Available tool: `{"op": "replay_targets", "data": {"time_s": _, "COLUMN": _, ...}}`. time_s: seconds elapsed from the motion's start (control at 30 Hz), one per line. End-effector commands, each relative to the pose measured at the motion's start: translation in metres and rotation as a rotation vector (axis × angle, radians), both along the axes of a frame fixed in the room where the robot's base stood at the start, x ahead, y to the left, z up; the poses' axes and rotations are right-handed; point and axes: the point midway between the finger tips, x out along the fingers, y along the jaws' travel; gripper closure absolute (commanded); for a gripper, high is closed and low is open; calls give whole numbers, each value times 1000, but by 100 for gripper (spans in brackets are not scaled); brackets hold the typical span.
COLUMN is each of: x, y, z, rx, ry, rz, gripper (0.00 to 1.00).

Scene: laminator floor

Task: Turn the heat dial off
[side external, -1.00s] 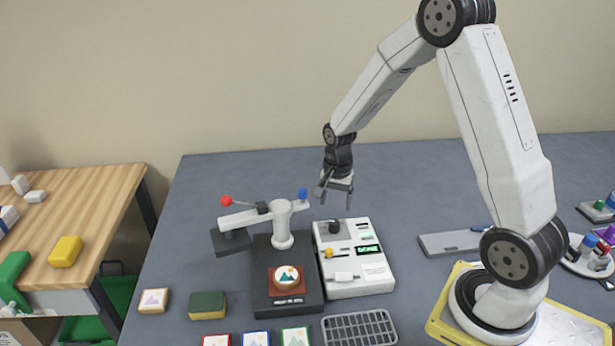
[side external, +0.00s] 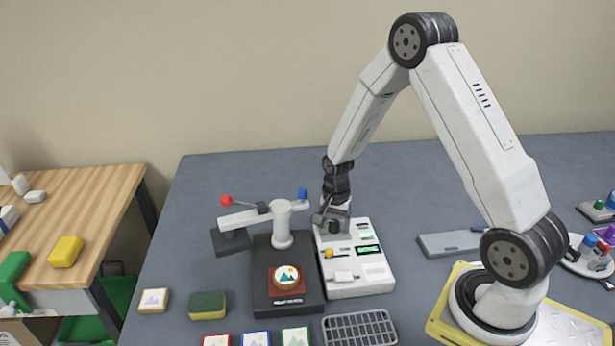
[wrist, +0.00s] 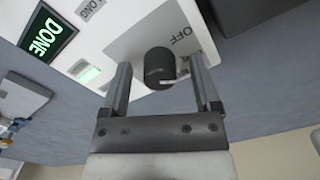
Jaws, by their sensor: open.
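The heat dial (wrist: 160,66) is a black round knob on the white control box (side external: 352,284). In the wrist view it lies between my gripper's two open fingers (wrist: 157,75), with gaps on both sides. The word OFF is printed on the panel beside it. In the side view my gripper (side external: 332,223) is lowered over the back of the box and mostly hides the dial. A lit green display reads DONE (wrist: 48,33). I cannot tell which mark the dial points at.
A heat press (side external: 282,225) with a white arm, red and blue knobs stands just left of the box. A wire rack (side external: 359,329) lies in front, and a flat grey tray (side external: 450,244) lies to the right. The table behind is clear.

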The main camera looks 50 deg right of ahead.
Motion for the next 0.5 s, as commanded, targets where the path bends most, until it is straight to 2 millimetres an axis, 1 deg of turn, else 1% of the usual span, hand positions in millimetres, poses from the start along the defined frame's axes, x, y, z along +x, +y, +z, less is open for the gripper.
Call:
{"op": "replay_targets", "data": {"time_s": 0.17, "x": 0, "y": 0, "z": 0, "rx": 0, "ry": 0, "rz": 0, "gripper": 20}}
{"op": "replay_targets", "data": {"time_s": 0.27, "x": 0, "y": 0, "z": 0, "rx": 0, "ry": 0, "rz": 0, "gripper": 49}}
{"op": "replay_targets", "data": {"time_s": 0.3, "x": 0, "y": 0, "z": 0, "rx": 0, "ry": 0, "rz": 0, "gripper": 61}}
{"op": "replay_targets", "data": {"time_s": 0.37, "x": 0, "y": 0, "z": 0, "rx": 0, "ry": 0, "rz": 0, "gripper": 80}}
{"op": "replay_targets", "data": {"time_s": 0.4, "x": 0, "y": 0, "z": 0, "rx": 0, "ry": 0, "rz": 0, "gripper": 93}}
{"op": "replay_targets", "data": {"time_s": 0.43, "x": 0, "y": 0, "z": 0, "rx": 0, "ry": -1, "rz": 0, "gripper": 100}}
{"op": "replay_targets", "data": {"time_s": 0.5, "x": 0, "y": 0, "z": 0, "rx": 0, "ry": -1, "rz": 0, "gripper": 100}}
